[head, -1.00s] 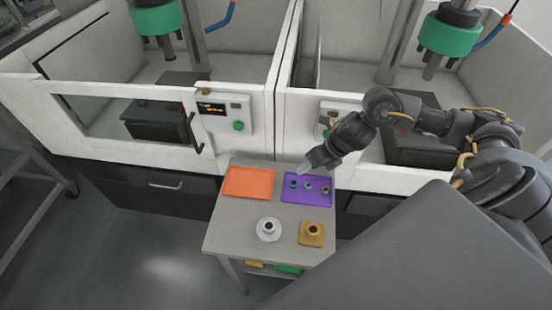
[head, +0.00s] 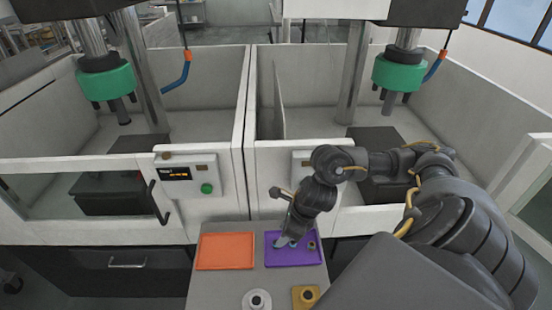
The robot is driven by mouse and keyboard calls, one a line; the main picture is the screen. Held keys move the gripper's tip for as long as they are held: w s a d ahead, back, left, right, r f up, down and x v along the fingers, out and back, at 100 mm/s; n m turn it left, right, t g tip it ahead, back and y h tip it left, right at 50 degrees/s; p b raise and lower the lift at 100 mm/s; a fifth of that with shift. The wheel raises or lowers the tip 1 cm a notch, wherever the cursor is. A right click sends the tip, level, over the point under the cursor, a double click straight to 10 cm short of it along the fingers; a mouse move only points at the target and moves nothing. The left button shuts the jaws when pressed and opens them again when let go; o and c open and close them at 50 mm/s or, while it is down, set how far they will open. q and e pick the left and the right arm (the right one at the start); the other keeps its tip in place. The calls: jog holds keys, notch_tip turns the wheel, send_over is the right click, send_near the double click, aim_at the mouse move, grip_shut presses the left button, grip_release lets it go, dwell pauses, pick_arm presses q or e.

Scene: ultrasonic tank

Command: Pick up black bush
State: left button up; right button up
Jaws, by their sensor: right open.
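The purple tray (head: 297,263) lies on the small grey table. My right gripper (head: 282,243) is low over the left part of this tray, pointing down, with its jaws open. A small brownish bush (head: 311,246) stands on the right part of the tray. Another small bush shows only partly beside the fingers. The black bush at the left of the tray is hidden by my gripper, so I cannot tell whether the fingers are around it. My left gripper is not in view.
An empty orange tray (head: 226,252) lies to the left of the purple one. A white round holder (head: 257,301) and a gold block (head: 305,297) stand at the near edge of the view. White machine enclosures with a control panel (head: 187,182) rise behind the table.

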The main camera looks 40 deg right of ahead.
jog(key=shift+p+x, duration=0.5)
jog(key=shift+x, duration=2.1)
jog(key=shift+s, duration=0.1)
jog(key=shift+c, duration=0.3)
grip_shut()
